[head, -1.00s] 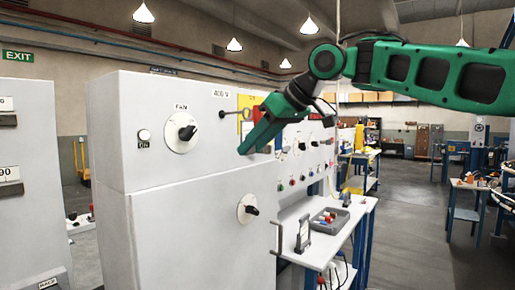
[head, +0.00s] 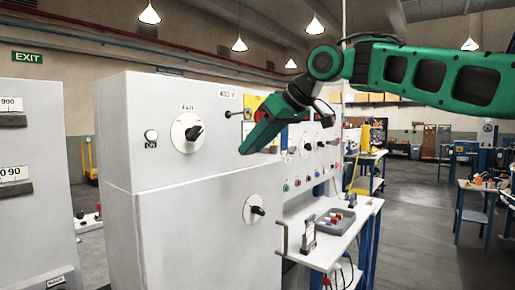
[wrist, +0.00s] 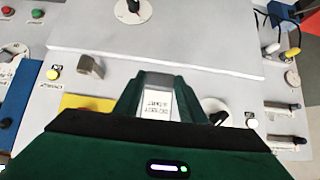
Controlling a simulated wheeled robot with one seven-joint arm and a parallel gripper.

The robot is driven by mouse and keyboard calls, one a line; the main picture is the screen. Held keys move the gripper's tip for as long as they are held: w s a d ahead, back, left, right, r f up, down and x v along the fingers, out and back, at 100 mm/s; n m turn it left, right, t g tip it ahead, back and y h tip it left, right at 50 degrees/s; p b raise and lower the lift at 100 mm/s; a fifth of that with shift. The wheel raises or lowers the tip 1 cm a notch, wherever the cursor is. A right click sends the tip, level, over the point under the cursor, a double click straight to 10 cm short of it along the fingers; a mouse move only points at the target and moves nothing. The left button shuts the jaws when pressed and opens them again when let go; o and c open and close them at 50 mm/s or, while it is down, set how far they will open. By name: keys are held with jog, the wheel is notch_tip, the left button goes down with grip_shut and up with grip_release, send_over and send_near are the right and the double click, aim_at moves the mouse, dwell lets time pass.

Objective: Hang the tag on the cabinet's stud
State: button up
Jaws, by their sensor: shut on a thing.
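My gripper (head: 250,146) reaches down from the right in front of the grey cabinet (head: 160,155). In the wrist view its fingers (wrist: 157,92) are shut on a white tag (wrist: 157,104) with dark printed letters. The tag is not clearly visible in the head view. A dark, ball-ended stud (head: 228,114) sticks out at a yellow plate (head: 247,103) near the cabinet's upper right, below the 400 V label. My gripper is just right of and below the stud in the picture; its depth gap is unclear. I cannot surely pick out the stud in the wrist view.
A fan dial (head: 187,133), a white lamp (head: 151,136) and a lower knob (head: 255,209) stand out from the cabinet front. A bench (head: 325,257) with a grey tray (head: 336,228) is to the right. Open floor (head: 415,235) lies farther right.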

jog(key=shift+w+a, duration=0.1)
jog(key=shift+a, duration=0.05)
jog(key=shift+f, duration=0.25)
dwell(0.5)
jog(key=o, duration=1.3)
jog(key=shift+c, duration=0.2)
jog(key=f+v, duration=0.1)
jog(key=v, duration=0.7)
jog(key=shift+s+d+r, duration=0.15)
jog(key=shift+s+d, duration=0.2)
jog(key=shift+d, duration=0.15)
